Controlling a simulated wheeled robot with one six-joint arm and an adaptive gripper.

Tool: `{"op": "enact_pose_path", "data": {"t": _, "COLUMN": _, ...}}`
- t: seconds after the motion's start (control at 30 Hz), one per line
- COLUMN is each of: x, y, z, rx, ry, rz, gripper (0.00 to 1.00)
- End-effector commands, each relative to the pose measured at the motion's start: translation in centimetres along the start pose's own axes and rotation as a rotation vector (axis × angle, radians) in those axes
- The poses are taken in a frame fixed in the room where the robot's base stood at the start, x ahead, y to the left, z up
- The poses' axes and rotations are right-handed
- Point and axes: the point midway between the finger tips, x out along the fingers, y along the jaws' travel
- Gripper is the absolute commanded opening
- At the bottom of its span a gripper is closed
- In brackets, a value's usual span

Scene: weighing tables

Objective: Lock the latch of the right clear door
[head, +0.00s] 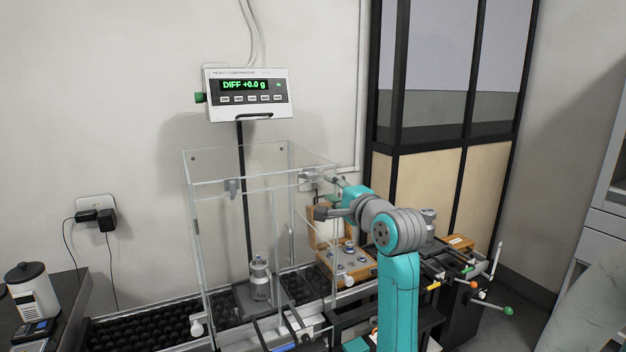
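The clear enclosure (218,181) stands left of centre, with see-through walls and doors. Its right clear door is hard to tell apart from the other panes; a pale knob (348,281) shows low on the right side. A small grey latch (308,181) is at the upper right of the enclosure, and a similar one (232,186) is on the upper front. My gripper (321,198) is close to the right-hand latch, at the enclosure's upper right. Its fingers are small and partly lost against the panes, so contact and opening cannot be made out.
A metal weight (260,280) stands inside the enclosure. A wooden box (350,264) with several weights is to the right, behind my arm. A display (248,95) on the wall reads DIFF +0.0 g. Rods with coloured knobs (507,310) stick out at right.

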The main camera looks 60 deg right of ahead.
Motion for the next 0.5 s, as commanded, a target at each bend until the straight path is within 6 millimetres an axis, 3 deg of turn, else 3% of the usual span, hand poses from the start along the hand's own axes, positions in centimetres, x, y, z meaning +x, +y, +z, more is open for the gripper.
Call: {"op": "enact_pose_path", "data": {"t": 0.5, "x": 8.3, "y": 0.0, "z": 0.1, "rx": -0.001, "ry": -0.002, "rz": 0.001, "gripper": 0.40}}
